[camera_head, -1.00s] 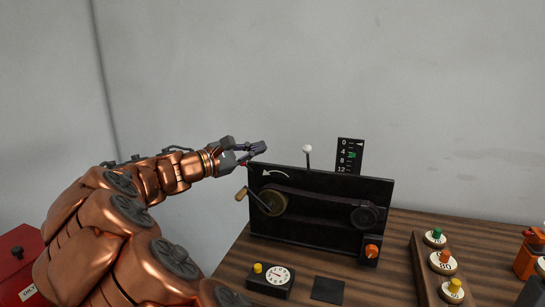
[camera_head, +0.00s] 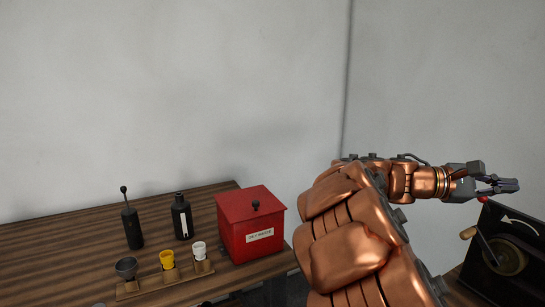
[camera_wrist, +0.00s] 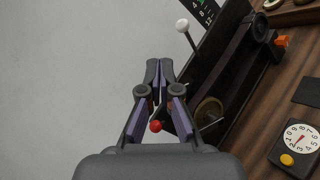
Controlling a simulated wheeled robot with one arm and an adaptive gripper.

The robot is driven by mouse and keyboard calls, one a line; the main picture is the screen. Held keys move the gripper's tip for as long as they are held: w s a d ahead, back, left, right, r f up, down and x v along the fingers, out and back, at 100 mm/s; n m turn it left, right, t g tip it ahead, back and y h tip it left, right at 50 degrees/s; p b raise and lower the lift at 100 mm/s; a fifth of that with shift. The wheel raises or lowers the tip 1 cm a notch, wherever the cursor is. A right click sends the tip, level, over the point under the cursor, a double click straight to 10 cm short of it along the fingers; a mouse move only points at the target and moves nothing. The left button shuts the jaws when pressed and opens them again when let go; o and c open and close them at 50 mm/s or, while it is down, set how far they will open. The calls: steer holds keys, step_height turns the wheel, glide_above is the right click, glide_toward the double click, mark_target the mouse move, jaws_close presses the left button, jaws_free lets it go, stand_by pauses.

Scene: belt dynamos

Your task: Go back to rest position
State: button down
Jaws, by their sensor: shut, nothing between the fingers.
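My gripper (camera_head: 505,185) is at the right of the head view, at the end of my copper arm, which reaches across the right half. It is beside the upper left corner of the black belt dynamo panel (camera_head: 527,222), of which only the left part shows. In the wrist view my gripper (camera_wrist: 159,64) has its fingertips together with nothing between them, in front of the grey wall. The dynamo panel (camera_wrist: 228,62) runs diagonally to the right of the fingers. A small red ball (camera_wrist: 155,126) shows between the finger bases.
A red lidded box (camera_head: 252,224) stands on the left wooden table (camera_head: 60,220). A dial timer (camera_wrist: 297,144) lies right in the wrist view. The wall above is clear.

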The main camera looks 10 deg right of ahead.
steer(key=s+a+f+m+t+y, duration=0.2)
steer(key=s+a+f+m+y, duration=0.2)
steer(key=s+a+f+y, duration=0.85)
steer(key=a+f, duration=0.3)
steer(key=a, duration=0.3)
steer(key=s+a+f+t+y, duration=0.1)
steer(key=s+a+f+y, duration=0.1)
steer(key=s+a+f, duration=0.3)
steer(key=s+a+f+m+y, duration=0.1)
steer(key=a+f, duration=0.5)
steer(key=a, duration=0.6)
steer(key=s+y, duration=0.1)
steer(key=s, duration=0.1)
steer(key=shift+s+a+f+t+y, duration=0.2)
steer(key=shift+s+f+t+y, duration=0.05)
steer(key=shift+s+t+y, duration=0.15)
steer(key=shift+d, duration=0.15)
